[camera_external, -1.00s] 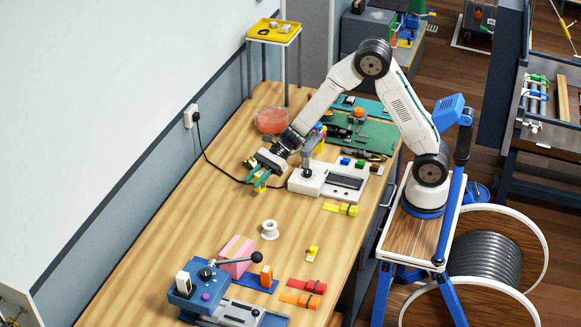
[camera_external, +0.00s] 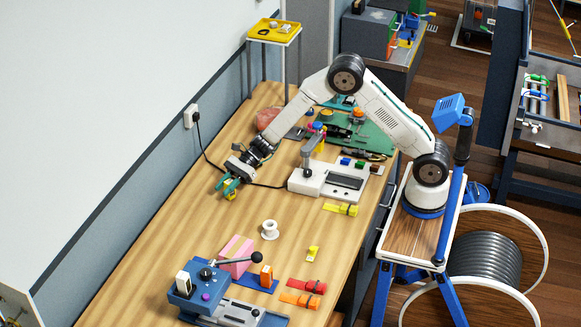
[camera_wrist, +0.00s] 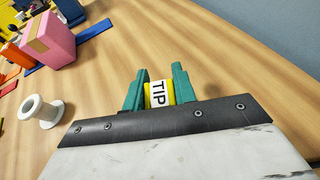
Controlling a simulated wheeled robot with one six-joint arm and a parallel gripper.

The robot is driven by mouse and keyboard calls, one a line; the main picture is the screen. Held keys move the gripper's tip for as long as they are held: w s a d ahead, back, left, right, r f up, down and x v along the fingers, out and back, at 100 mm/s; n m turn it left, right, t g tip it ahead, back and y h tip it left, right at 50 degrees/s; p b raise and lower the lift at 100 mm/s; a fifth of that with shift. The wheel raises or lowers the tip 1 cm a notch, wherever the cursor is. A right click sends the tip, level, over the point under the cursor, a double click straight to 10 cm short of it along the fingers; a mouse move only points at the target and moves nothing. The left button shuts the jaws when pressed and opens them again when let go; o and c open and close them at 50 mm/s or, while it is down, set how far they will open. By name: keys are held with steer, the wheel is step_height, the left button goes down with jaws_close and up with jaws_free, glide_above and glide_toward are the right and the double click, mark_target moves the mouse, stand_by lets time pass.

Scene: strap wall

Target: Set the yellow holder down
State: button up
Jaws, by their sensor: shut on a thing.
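The yellow holder (camera_wrist: 161,93) is between the green fingers of my gripper (camera_wrist: 158,88) in the wrist view. A white label reading "TIP" shows on it. My gripper is shut on it. In the external view my gripper (camera_external: 229,187) points down low over the left part of the wooden table (camera_external: 165,235), and a bit of the yellow holder (camera_external: 231,195) shows between its fingertips. I cannot tell whether the holder touches the table.
A white device (camera_external: 330,182) with a lever stands to the right of my gripper. A black cable runs behind from the wall socket (camera_external: 191,116). The wood around my gripper is clear.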

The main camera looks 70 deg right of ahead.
steer(key=o, duration=1)
steer(key=shift+f, duration=0.15)
steer(key=shift+o, duration=0.2)
